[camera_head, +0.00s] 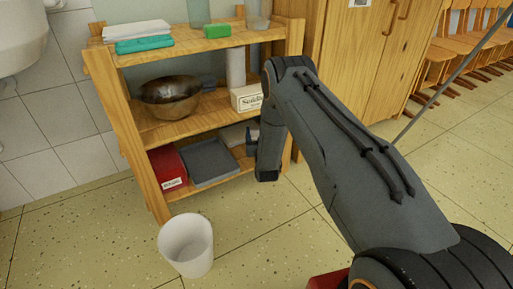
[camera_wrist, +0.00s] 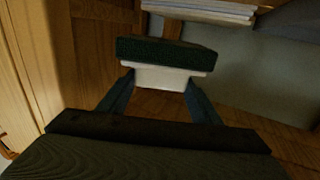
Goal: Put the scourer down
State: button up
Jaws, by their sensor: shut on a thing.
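My gripper (camera_wrist: 160,80) is shut on the scourer, with one dark finger on each side of it. The scourer is a small block with a dark green pad (camera_wrist: 166,52) and a white layer (camera_wrist: 165,77). It is held up near the wooden shelf boards; I cannot tell whether it touches any. In the head view my gripper (camera_head: 252,140) reaches into the shelf unit at its right side, by the lowest board. The scourer cannot be made out there.
The wooden shelf unit (camera_head: 161,217) holds a grey tray (camera_head: 210,161), red box (camera_head: 167,168), brown bowl (camera_head: 170,98), white box (camera_head: 246,98), towels (camera_head: 137,31) and a green block (camera_head: 217,31). A stack of paper (camera_wrist: 205,10) is near the scourer. A white bin (camera_head: 187,246) stands in front.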

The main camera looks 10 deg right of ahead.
jog(key=shift+f+b, duration=1.6)
jog(key=shift+f, duration=1.85)
jog(key=shift+f, duration=0.15)
jog(key=o, duration=1.2)
jog(key=shift+r, duration=0.2)
jog(key=s+p, duration=0.2)
jog(key=s, duration=0.2)
jog(key=s+p, duration=0.2)
jog(key=s, duration=0.2)
jog(key=s+a+p, duration=0.1)
jog(key=s+p, duration=0.1)
jog(key=s, duration=0.2)
